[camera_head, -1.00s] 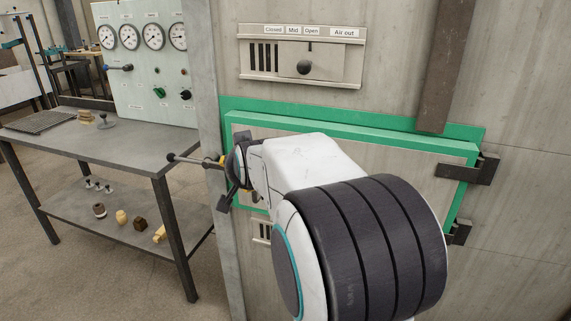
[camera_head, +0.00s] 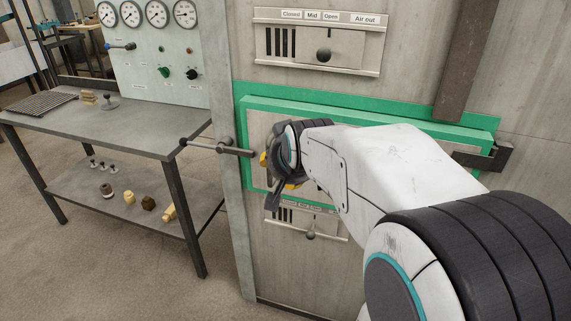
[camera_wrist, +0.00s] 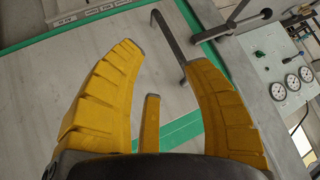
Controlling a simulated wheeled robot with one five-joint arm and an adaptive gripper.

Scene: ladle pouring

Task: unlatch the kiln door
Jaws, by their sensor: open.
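The kiln door (camera_head: 470,150) is a pale panel with a green border and looks closed. In the wrist view the latch (camera_wrist: 228,29) comes in from the upper right, and a bent dark bar (camera_wrist: 168,36) shows ahead, in the gap between the fingertips. My gripper (camera_wrist: 168,54) is open, its yellow fingers spread with nothing held. In the head view my gripper (camera_head: 272,165) is in front of the door's left part. Contact with the bar cannot be told.
An air-out slider panel (camera_head: 318,42) is above the door, and a second slider (camera_head: 310,235) is below it. A hinge (camera_head: 487,157) is at the right. A metal workbench (camera_head: 110,125) and a gauge panel (camera_head: 150,50) stand at the left.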

